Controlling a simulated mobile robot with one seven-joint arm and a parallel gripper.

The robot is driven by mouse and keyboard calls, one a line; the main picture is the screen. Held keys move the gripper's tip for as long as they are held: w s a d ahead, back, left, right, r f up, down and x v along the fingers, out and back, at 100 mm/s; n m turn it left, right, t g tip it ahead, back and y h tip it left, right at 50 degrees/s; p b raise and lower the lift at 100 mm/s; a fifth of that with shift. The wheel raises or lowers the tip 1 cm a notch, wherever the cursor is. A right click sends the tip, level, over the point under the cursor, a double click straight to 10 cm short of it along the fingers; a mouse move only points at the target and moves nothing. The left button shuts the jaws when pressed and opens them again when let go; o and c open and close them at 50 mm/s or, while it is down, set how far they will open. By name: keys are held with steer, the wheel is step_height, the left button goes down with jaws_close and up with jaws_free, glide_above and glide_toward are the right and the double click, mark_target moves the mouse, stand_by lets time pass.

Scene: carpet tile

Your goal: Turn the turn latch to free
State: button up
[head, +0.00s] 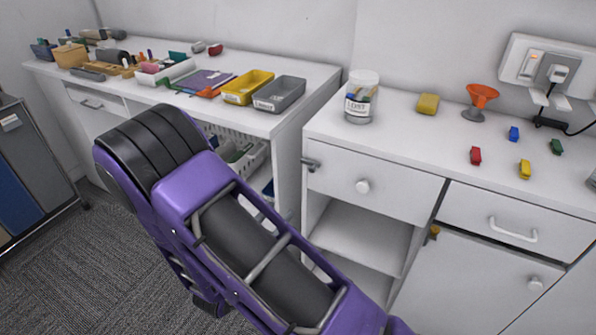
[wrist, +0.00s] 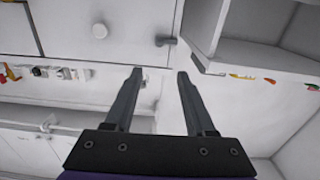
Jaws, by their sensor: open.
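A small grey turn latch (head: 312,164) sits at the upper left edge of the white drawer front (head: 390,193), beside its round knob. Its short bar looks about level in the head view. It also shows in the wrist view (wrist: 166,41), where the scene appears upside down, right of the round knob (wrist: 99,31). My gripper (wrist: 160,73) is open and empty. Its fingertips point toward the latch area, with the latch just beyond the gap and not visibly touched. In the head view my gripper is not visible; my purple arm fills the lower middle.
The right counter holds a jar (head: 361,97), a yellow sponge (head: 428,103), an orange funnel (head: 481,100) and several small coloured pieces. The left counter holds yellow (head: 247,87) and grey (head: 280,94) trays. A brass-coloured fitting (head: 433,233) sits by the lower door. Open shelves lie below the drawer.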

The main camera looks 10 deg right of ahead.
mark_target(311, 170)
steer(key=x, duration=1.7)
steer(key=shift+d+f+b, duration=0.1)
steer(key=shift+b, duration=0.3)
jaws_close()
